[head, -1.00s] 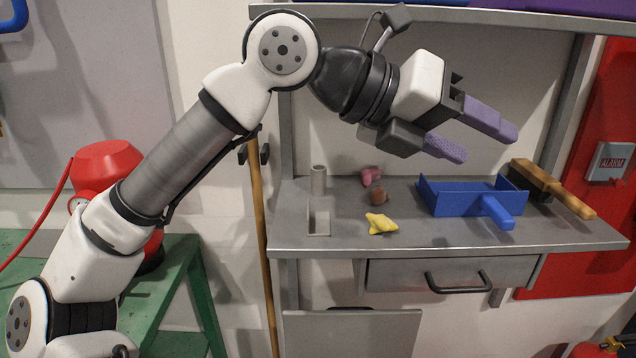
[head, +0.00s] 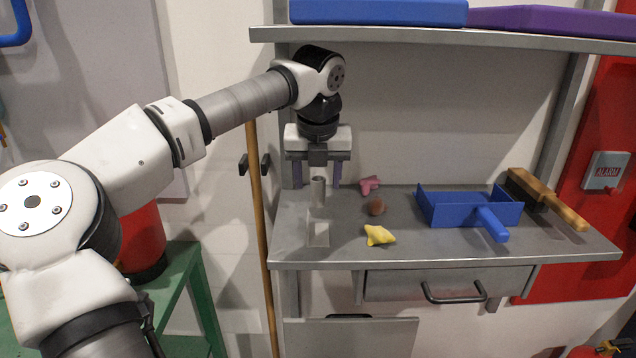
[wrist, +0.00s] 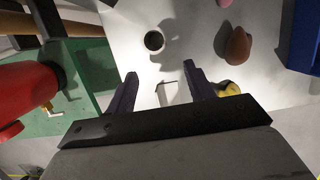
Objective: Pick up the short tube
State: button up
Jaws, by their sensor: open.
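The short tube (head: 318,192) is a grey upright cylinder on the left part of the grey workbench top (head: 440,246). In the wrist view, the short tube (wrist: 153,41) shows its dark round opening, above and beyond the fingertips in the picture. My gripper (head: 317,186) points down with its purple fingers spread, one on each side of the tube in the head view. In the wrist view, my gripper (wrist: 160,73) has nothing between its fingers. It does not visibly touch the tube.
A small grey angled piece (head: 318,234) stands in front of the tube. A yellow piece (head: 380,235), a brown piece (head: 377,207) and a pink piece (head: 369,184) lie to the right. Farther right are a blue dustpan (head: 455,210) and a brush (head: 548,196). A shelf (head: 400,36) runs above.

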aim_at(318, 179)
jog(key=w+p, duration=0.1)
jog(key=w, duration=0.2)
jog(key=shift+w, duration=0.3)
jog(key=p+x, duration=0.1)
jog(key=x, duration=0.4)
jog(key=shift+f, duration=0.1)
jog(key=c, duration=1)
